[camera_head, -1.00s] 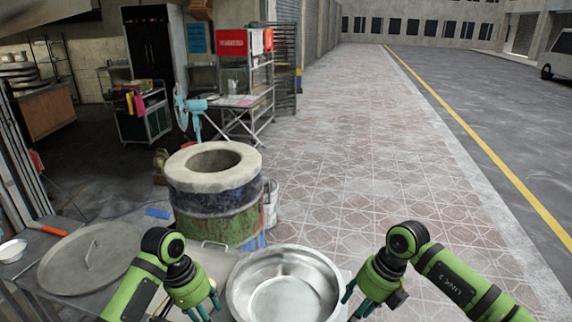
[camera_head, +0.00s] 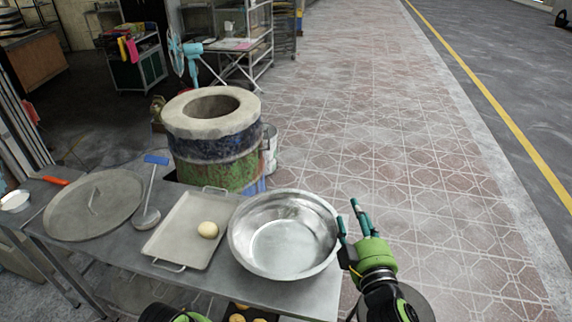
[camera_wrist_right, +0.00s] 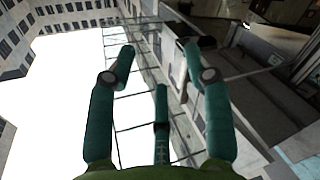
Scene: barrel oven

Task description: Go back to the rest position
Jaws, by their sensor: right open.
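My right gripper (camera_head: 349,216) is open and empty, its teal fingers pointing up, just right of the steel basin's rim in the head view. In the right wrist view my right gripper (camera_wrist_right: 160,52) shows its fingers spread, with nothing between them. My left gripper is out of view; only a green and black bit of my left arm shows at the bottom edge of the head view.
A metal table (camera_head: 215,283) holds a steel basin (camera_head: 285,247), a tray (camera_head: 168,241) with a dough ball (camera_head: 208,230), a ladle (camera_head: 150,190) and a round lid (camera_head: 75,215). The barrel oven (camera_head: 215,150) stands behind. Tiled paving (camera_head: 400,130) at right is clear.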

